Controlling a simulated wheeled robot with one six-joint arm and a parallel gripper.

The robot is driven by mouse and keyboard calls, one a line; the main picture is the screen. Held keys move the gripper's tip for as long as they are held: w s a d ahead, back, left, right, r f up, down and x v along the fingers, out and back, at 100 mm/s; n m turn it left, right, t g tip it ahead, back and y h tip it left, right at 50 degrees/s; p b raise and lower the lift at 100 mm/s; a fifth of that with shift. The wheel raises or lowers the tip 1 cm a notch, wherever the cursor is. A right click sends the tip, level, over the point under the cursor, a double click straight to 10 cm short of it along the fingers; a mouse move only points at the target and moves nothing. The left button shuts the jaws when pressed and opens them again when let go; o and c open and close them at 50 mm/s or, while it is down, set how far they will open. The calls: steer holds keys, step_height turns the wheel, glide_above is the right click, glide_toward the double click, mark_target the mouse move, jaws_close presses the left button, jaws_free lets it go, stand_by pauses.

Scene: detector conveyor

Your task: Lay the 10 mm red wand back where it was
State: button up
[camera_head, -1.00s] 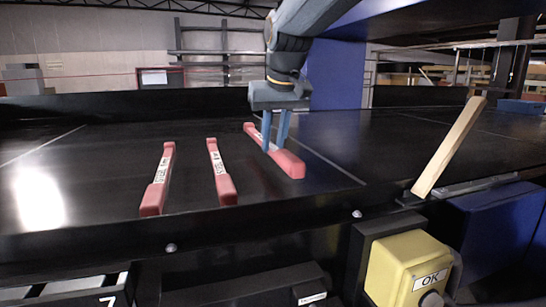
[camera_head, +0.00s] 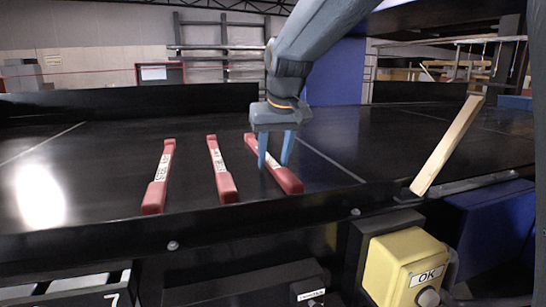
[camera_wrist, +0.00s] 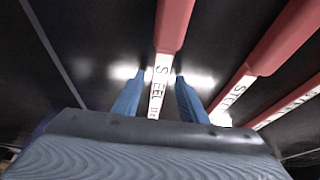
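A red wand (camera_head: 283,178) with a white label lies on the dark conveyor belt (camera_head: 95,170), the rightmost of three similar wands. My gripper (camera_head: 275,163) is low over it, one finger on each side. In the wrist view, this wand (camera_wrist: 172,25) runs between my fingertips (camera_wrist: 157,88), with a gap on both sides, so the gripper is open. The label begins "STEEL"; its size is too unclear to read. The middle wand (camera_head: 222,175) and the left wand (camera_head: 158,185) lie to its left; they also show at the right of the wrist view.
A light wooden strip (camera_head: 447,147) leans up at the belt's right front. A yellow box (camera_head: 392,265) marked OK stands below the front edge. A dark rail (camera_head: 130,101) runs along the back. The belt is clear left of the wands and right of the gripper.

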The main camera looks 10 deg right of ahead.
steer(key=shift+r, duration=0.1)
steer(key=b+v, duration=0.2)
steer(key=v, duration=1)
steer(key=shift+w+r, duration=0.1)
